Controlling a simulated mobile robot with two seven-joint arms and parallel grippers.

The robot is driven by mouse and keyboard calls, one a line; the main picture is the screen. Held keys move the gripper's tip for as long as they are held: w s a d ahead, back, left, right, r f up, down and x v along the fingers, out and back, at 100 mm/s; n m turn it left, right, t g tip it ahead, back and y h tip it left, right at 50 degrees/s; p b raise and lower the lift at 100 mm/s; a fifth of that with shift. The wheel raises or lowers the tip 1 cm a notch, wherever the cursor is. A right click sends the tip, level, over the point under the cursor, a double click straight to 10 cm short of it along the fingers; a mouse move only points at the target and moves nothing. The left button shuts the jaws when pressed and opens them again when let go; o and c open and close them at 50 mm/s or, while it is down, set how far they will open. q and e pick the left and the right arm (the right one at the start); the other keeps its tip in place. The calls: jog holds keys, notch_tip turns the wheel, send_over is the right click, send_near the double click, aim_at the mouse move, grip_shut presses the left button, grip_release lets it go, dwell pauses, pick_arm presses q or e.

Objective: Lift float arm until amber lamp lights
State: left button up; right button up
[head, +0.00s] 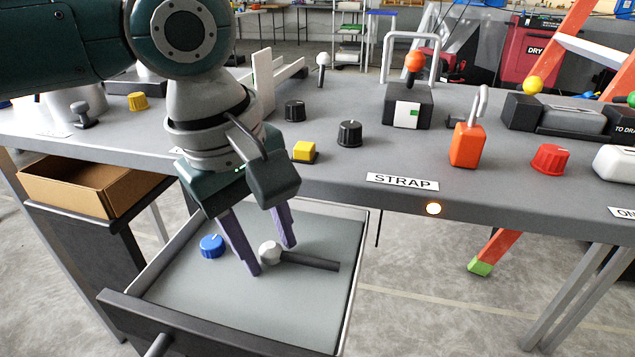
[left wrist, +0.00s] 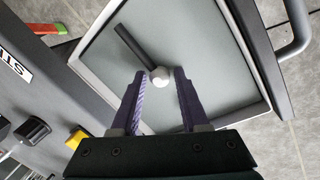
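My left gripper (head: 272,259) points down into an open drawer (head: 190,300) below the bench front; it also shows in the left wrist view (left wrist: 160,71). Its two purple fingers are apart, one on each side of a pale ball (head: 268,250). A dark rod (head: 312,262) runs right from the ball, low over the drawer floor. In the left wrist view the ball (left wrist: 160,76) sits between the fingertips, with narrow gaps. I take ball and rod for the float arm. My right gripper is not in view.
A blue knob (head: 212,245) lies in the drawer left of the fingers. A cardboard box (head: 90,185) stands left.

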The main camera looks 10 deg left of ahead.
pick_arm(q)
grip_shut()
dwell(1.1)
